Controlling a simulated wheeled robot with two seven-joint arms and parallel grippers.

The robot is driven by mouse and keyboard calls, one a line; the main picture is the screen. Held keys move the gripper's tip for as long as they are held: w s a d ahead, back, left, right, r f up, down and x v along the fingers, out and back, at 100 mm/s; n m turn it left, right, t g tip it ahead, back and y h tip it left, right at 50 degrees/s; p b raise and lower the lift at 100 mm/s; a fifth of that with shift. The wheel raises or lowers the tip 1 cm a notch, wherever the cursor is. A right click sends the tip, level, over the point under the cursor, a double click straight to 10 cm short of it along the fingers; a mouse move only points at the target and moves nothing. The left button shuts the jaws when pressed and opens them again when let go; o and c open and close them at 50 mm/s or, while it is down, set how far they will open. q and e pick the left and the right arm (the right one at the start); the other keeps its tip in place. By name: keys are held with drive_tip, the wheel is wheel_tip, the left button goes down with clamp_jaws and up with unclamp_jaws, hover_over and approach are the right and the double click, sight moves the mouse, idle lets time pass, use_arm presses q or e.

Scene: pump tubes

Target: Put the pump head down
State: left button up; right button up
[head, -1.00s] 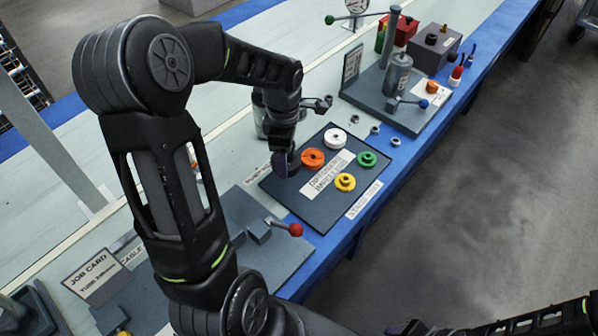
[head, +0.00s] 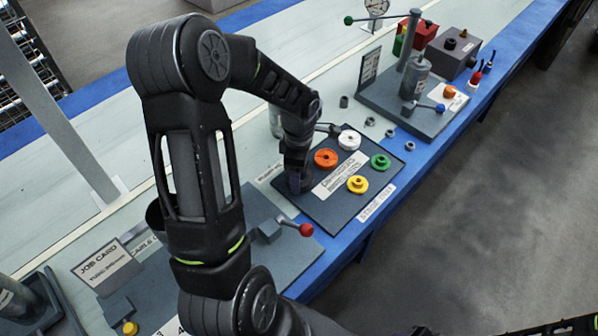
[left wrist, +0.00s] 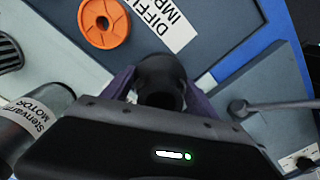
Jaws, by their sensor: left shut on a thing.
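My left gripper (head: 297,184) is low over the left edge of the dark stage tray (head: 345,222), beside the orange disc (head: 326,158). In the left wrist view its purple fingers (left wrist: 160,98) are shut on a black rounded part (left wrist: 164,72), which I take to be the pump head. The orange disc (left wrist: 103,22) shows there just beyond it. In the head view the held part is mostly hidden by the gripper. I cannot tell whether it touches the tray. Only a dark bit of my right arm (head: 560,327) shows at the bottom right; its jaws are not clear.
The tray also carries a white disc (head: 349,139), a green disc (head: 380,162) and a yellow disc (head: 357,184). A red-knobbed lever (head: 306,230) stands close in front. A grey stand with a column (head: 411,50) is at the back. Several small rings lie beyond the tray.

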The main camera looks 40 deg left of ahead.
use_arm(q)
drive_tip(key=shift+f, duration=0.15)
drive_tip(key=o, duration=1.5)
drive_tip(key=shift+o, duration=0.2)
wheel_tip(320, 180, up, 12)
drive_tip(key=shift+r+p, duration=0.25)
drive_tip(key=shift+p, duration=0.2)
